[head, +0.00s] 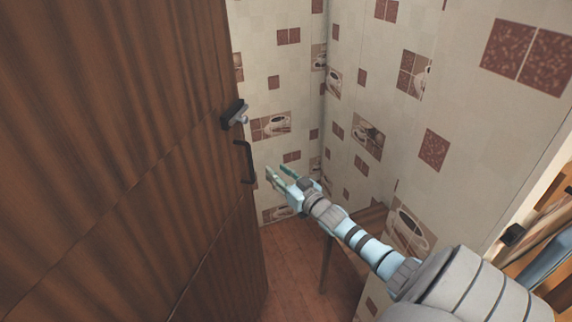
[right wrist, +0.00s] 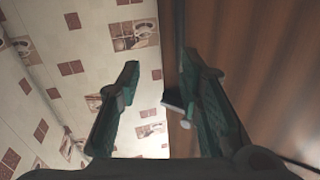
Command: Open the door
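The brown wooden door (head: 130,150) fills the left of the head view; floor and papered walls show past its right edge. A black bar handle (head: 249,162) sits upright near that edge, below a dark lock fitting with a silver knob (head: 235,115). My right gripper (head: 272,176) is open, just right of the handle and apparently apart from it. In the right wrist view, the gripper (right wrist: 162,75) has its fingers spread, with the door (right wrist: 265,60) behind the right finger. A small dark fitting shows beside that finger; I cannot tell which part it is. My left gripper is out of view.
Papered walls (head: 385,75) with cup pictures meet in a corner behind my right gripper. A small wooden table or stool (head: 352,222) stands below my right arm. The reddish wood floor (head: 300,265) is bare between it and the door.

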